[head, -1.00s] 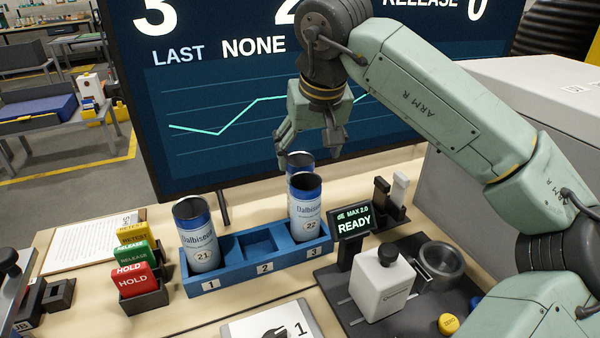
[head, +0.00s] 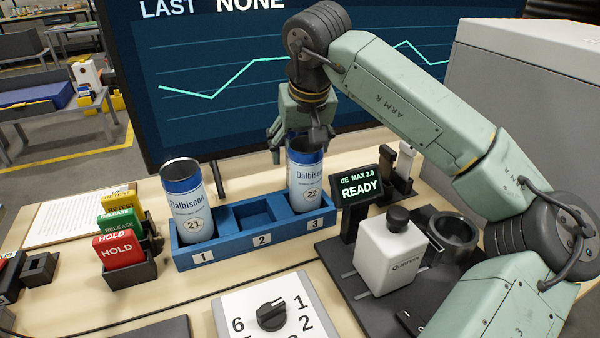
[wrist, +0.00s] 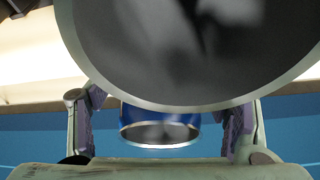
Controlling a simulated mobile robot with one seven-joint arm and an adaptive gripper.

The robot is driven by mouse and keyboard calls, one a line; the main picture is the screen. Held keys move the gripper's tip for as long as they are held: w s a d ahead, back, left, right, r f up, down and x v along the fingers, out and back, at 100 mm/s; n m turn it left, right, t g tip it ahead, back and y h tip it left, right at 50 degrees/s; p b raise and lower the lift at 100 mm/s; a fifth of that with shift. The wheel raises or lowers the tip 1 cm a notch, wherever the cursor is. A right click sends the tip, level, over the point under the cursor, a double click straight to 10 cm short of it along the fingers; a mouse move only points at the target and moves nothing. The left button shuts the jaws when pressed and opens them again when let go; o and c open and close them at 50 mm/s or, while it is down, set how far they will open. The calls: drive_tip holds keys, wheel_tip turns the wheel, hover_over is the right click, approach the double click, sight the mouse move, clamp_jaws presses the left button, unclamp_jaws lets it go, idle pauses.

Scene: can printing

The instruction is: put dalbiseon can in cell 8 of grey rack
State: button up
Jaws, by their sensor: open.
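Two white-and-blue Dalbiseon cans stand upright in a blue rack (head: 250,240): can 21 (head: 189,213) in cell 1 and can 22 (head: 305,180) in cell 3. Cell 2 between them is empty. My gripper (head: 297,146) is open, fingers down, at the top of can 22 and partly behind it. In the wrist view a blue can with a pale rim (wrist: 160,133) shows between the spread fingers, not visibly gripped. A large dark round opening (wrist: 195,45) fills the upper part, close to the camera. I see no grey rack.
A READY display (head: 360,190), a white bottle (head: 390,255) and a dark cup (head: 452,235) stand right of the blue rack. Red, green and yellow cards (head: 120,245) stand at its left. A large screen (head: 230,80) rises behind. A dial panel (head: 270,312) lies in front.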

drive_tip(key=c, duration=0.9)
